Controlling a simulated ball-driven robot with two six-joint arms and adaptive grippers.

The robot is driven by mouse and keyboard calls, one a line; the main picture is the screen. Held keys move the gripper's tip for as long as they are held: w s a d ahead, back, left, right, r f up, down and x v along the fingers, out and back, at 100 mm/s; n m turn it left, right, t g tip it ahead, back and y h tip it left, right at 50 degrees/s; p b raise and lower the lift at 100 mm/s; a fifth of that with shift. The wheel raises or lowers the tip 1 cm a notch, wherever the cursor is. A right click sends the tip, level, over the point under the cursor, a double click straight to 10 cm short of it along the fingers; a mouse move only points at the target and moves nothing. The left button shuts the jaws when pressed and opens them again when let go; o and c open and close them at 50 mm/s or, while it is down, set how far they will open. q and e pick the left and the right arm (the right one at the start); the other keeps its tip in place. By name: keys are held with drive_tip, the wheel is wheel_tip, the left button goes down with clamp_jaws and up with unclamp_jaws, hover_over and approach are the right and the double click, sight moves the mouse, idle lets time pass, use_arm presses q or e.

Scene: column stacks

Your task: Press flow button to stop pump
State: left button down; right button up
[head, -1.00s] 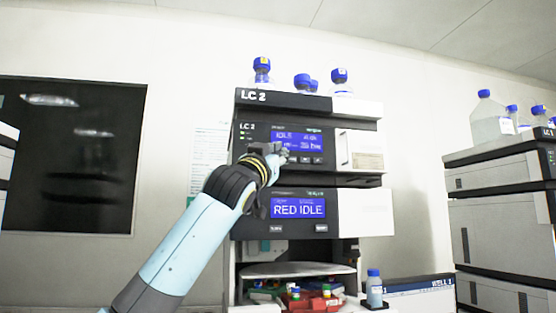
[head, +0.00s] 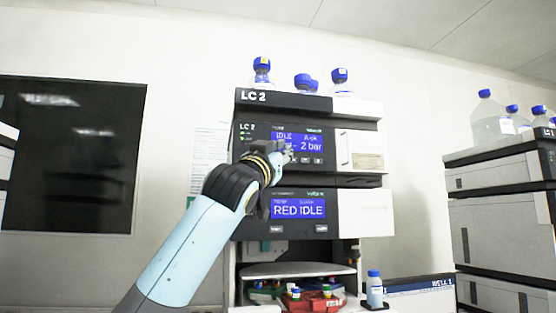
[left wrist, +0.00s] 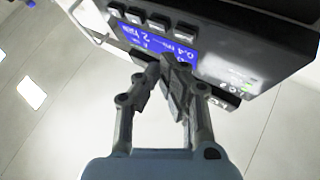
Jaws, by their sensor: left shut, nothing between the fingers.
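The LC 2 stack (head: 310,102) stands in the middle of the head view. Its upper module has a blue screen (head: 312,143) with "IDLE" and "2 bar" legible. A row of dark buttons (head: 306,160) sits below that screen; several buttons (left wrist: 158,20) also show in the left wrist view, their labels unreadable. My left gripper (head: 284,153) is shut and empty in front of the upper module, covering the screen's lower left. In the left wrist view its fingertips (left wrist: 160,68) overlap the screen's edge (left wrist: 172,46); I cannot tell whether they touch the panel. My right gripper is not in view.
The lower module's screen (head: 298,208) reads "RED IDLE". Blue-capped bottles (head: 340,80) stand on top of the stack. A tray with coloured vials (head: 305,298) and a small bottle (head: 374,290) are below. Another stack (head: 500,220) stands at the right.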

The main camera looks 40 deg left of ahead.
use_arm(q)
drive_tip(key=s+d, duration=0.2)
drive_tip(key=d, duration=0.1)
drive_tip(key=shift+s+p, duration=0.35)
drive_tip(key=shift+p, duration=0.05)
idle(1.4)
